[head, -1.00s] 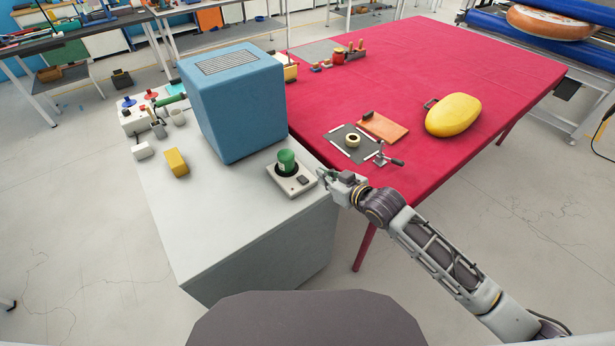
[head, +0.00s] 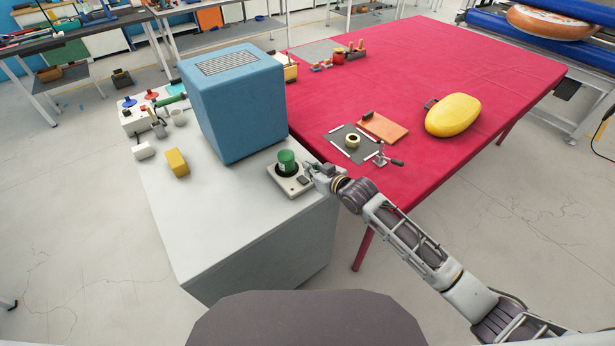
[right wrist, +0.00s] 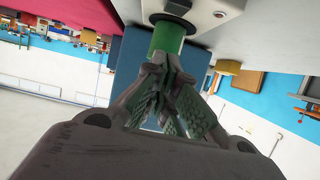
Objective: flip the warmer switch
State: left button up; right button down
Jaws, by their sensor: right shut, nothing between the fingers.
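The warmer (head: 284,187) is a small pale base on the grey cabinet top, with a green jar (head: 287,160) standing on it. Its dark switch (head: 303,181) is on the side of the base towards my right arm. My right gripper (head: 307,170) is shut and empty, close beside the switch and just right of the jar. I cannot tell whether it touches the switch. In the right wrist view the jar (right wrist: 168,38) and warmer base (right wrist: 205,10) appear beyond the shut fingers (right wrist: 172,75); the switch is not clear there. My left gripper is not in view.
A blue box-shaped unit (head: 233,105) stands behind the warmer. A yellow block (head: 177,162) and a white block (head: 144,151) lie to the left. The red table (head: 440,75) on the right holds a yellow inflated piece (head: 453,115). The cabinet's front top is clear.

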aim_at(303, 180)
jog(key=shift+x, duration=1.2)
jog(key=shift+s+d+f, duration=0.1)
jog(key=shift+s+f, duration=0.05)
jog(key=shift+f, duration=0.85)
jog(key=shift+s+d+f, duration=0.1)
jog(key=shift+s+f, duration=0.05)
jog(key=shift+f, duration=0.8)
jog(key=shift+s+d+f+t+y+b, duration=0.2)
jog(key=shift+f+t+y+b, duration=0.15)
jog(key=shift+f+b, duration=0.3)
jog(key=shift+r, duration=0.2)
jog(key=shift+a+r, duration=0.1)
jog(key=shift+r, duration=0.05)
jog(key=shift+r+p, duration=0.1)
jog(key=shift+p, duration=0.25)
